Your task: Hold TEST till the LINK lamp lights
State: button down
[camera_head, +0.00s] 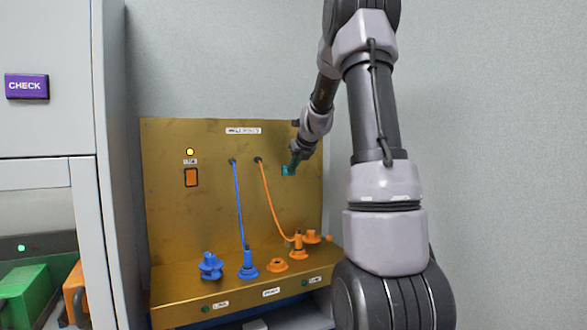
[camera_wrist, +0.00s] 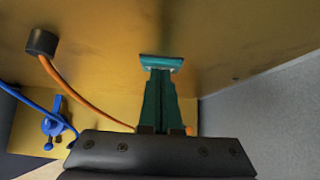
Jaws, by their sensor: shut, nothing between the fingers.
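A brass panel (camera_head: 210,215) stands at the back. My gripper (camera_head: 293,164) is shut, with its teal fingertips at a small teal block (camera_head: 286,171) on the panel's upper right. In the wrist view my gripper (camera_wrist: 159,75) points straight at the teal block (camera_wrist: 162,62); I cannot tell whether it is pressed in. No TEST label is readable there. A yellow lamp (camera_head: 190,152) glows at the upper left, above a small unreadable label and an orange rectangle (camera_head: 191,178). Two small green lamps, left (camera_head: 206,310) and right (camera_head: 304,282), look dark on the front ledge; their labels are too small to read surely.
A blue cable (camera_head: 238,205) and an orange cable (camera_head: 274,200) hang from the panel to plugs on the ledge. A blue fitting (camera_head: 210,265) and orange socket (camera_head: 277,265) sit there. A grey cabinet (camera_head: 50,125) with a purple CHECK sign (camera_head: 26,86) stands left.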

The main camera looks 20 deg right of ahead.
jog(key=shift+w+a+r, duration=0.1)
jog(key=shift+w, duration=0.5)
jog(key=shift+w+a+r, duration=0.1)
jog(key=shift+a, duration=0.1)
dwell(1.4)
